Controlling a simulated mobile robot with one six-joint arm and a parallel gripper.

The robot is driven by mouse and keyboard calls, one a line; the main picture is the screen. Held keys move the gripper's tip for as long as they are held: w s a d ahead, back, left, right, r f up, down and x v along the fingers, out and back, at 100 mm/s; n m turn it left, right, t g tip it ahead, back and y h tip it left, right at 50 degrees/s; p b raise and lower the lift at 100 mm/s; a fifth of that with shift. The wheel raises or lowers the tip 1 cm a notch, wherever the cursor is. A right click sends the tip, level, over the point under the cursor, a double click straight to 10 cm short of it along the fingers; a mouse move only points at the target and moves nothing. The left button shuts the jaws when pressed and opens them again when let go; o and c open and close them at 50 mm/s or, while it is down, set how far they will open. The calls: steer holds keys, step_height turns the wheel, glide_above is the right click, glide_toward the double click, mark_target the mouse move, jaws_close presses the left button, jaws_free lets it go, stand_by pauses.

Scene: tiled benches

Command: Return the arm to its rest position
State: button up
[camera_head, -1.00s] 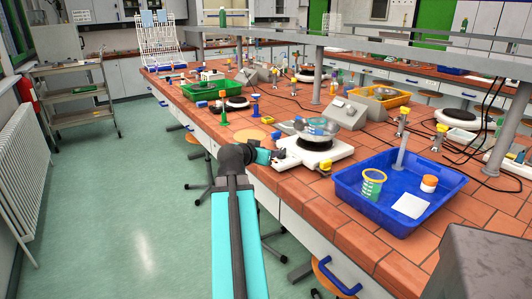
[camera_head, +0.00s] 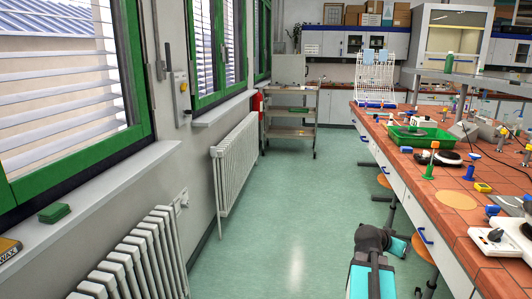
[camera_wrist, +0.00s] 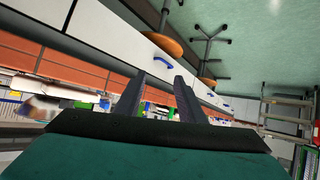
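My arm (camera_head: 372,262) shows at the bottom right of the head view, folded low over the floor beside the bench. My gripper is at its end, pointing right toward the bench front, and its fingers are hard to make out there. In the wrist view my gripper (camera_wrist: 159,78) shows two dark fingers apart with nothing between them. Beyond them are the white bench front and blue drawer handles. My gripper is open and empty, and it touches nothing that I can see.
The tiled bench (camera_head: 457,228) runs along the right, with stools (camera_head: 384,181) under its edge. A hotplate (camera_head: 500,240) stands near its front. Radiators (camera_head: 236,165) and windows line the left wall. A trolley (camera_head: 290,132) stands at the back. The green floor (camera_head: 270,230) between is clear.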

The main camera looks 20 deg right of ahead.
steer(key=w+a+f+n+y, duration=0.3)
steer(key=a+f, duration=1.3)
steer(key=w+a+f+n+y, duration=0.3)
steer(key=a+f, duration=1.3)
steer(key=s+a+f+n+g+y, duration=0.2)
steer(key=s+a+f+n+g, duration=0.15)
steer(key=s+a+f, duration=0.8)
steer(key=s+a+f+n+g+y, duration=0.3)
steer(key=s+a+f+n+g, duration=0.1)
steer(key=s+a, duration=0.8)
steer(key=shift+s+a+f+n, duration=0.3)
steer(key=shift+s+f+n, duration=0.2)
steer(key=shift+s, duration=0.3)
steer(key=shift+c, duration=0.6)
steer(key=shift+d, duration=0.15)
